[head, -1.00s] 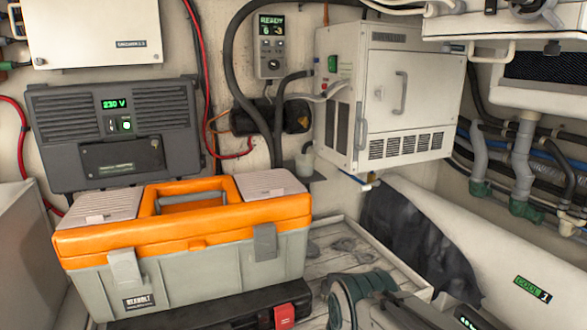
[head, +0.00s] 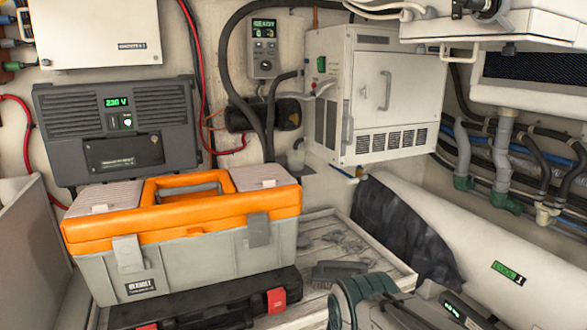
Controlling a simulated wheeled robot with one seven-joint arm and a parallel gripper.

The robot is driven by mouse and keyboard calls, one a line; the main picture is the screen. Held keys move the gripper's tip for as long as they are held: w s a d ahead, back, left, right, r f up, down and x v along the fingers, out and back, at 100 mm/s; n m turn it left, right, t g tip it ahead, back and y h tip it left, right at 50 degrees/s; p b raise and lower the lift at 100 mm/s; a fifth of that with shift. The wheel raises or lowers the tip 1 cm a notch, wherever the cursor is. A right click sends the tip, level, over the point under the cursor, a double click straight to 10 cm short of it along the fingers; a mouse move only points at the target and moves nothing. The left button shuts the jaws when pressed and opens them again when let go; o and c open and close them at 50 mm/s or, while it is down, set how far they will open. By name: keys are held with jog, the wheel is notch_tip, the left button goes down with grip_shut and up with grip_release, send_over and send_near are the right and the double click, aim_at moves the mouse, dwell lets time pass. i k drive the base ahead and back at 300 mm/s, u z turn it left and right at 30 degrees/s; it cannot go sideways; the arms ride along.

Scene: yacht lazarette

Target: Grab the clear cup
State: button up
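A small clear, pale cup (head: 296,158) appears to stand at the back, behind the right end of the toolbox and left of the white cabinet. A dark hose comes down over it. Its lower part is hard to make out.
An orange and grey toolbox (head: 185,245) stands in front and to the left of the cup. A brush (head: 340,270) lies on the wooden slatted tray (head: 385,258). The white cabinet (head: 370,95) overhangs at the right.

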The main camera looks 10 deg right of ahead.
aim_at(295, 159)
jog(key=k, duration=1.1)
jog(key=z, duration=0.55)
jog(key=i, duration=0.75)
jog(key=z, duration=0.45)
jog(key=i, duration=0.75)
jog(key=u, duration=0.8)
jog(key=i, duration=0.7)
jog(key=u, duration=0.6)
